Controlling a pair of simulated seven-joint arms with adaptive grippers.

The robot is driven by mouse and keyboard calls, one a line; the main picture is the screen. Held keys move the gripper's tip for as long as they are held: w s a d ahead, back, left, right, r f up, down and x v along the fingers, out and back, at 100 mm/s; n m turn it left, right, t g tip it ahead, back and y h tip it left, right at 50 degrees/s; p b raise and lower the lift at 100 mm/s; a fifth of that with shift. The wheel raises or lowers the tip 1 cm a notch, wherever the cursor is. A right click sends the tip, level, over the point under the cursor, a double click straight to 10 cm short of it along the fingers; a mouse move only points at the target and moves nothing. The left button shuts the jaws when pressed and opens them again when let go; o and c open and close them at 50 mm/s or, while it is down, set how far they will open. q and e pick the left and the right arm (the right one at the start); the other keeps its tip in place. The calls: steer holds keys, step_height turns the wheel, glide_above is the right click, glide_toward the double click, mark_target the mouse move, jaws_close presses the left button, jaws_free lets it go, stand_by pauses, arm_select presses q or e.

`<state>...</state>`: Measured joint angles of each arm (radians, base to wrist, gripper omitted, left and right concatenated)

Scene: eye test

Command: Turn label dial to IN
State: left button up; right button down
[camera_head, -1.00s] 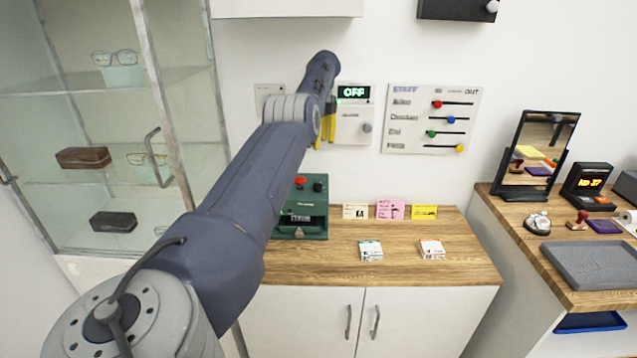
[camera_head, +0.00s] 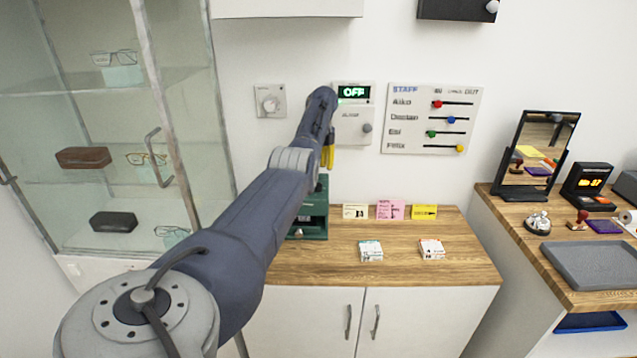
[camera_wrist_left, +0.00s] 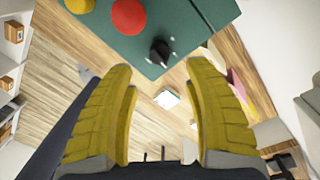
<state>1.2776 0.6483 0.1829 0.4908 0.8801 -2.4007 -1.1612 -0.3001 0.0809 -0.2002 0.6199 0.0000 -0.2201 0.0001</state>
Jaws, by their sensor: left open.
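A green machine (camera_head: 314,225) stands on the wooden counter, partly hidden behind my left arm. In the left wrist view its top face (camera_wrist_left: 200,12) carries a black knob (camera_wrist_left: 160,52), which I take for the label dial, a red button (camera_wrist_left: 128,16) and a yellow button (camera_wrist_left: 79,5). The knob is hidden in the head view, and I cannot read its setting. My left gripper (camera_head: 328,157) is above the machine. In the left wrist view its yellow fingers (camera_wrist_left: 158,75) are open and empty, with the knob ahead between the tips, apart from them. My right gripper is out of view.
A wall dial (camera_head: 269,104), an "OFF" display (camera_head: 354,93) and a staff slider board (camera_head: 432,119) are on the wall. Cards (camera_head: 390,210) and small boxes (camera_head: 370,251) sit on the counter (camera_head: 400,271). A glass cabinet (camera_head: 110,130) is left; a grey tray (camera_head: 592,262) is right.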

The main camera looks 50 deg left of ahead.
mark_target(319, 186)
arm_select(q)
steer(key=shift+s+f, duration=0.2)
steer(key=shift+f, duration=3.35)
jaws_close()
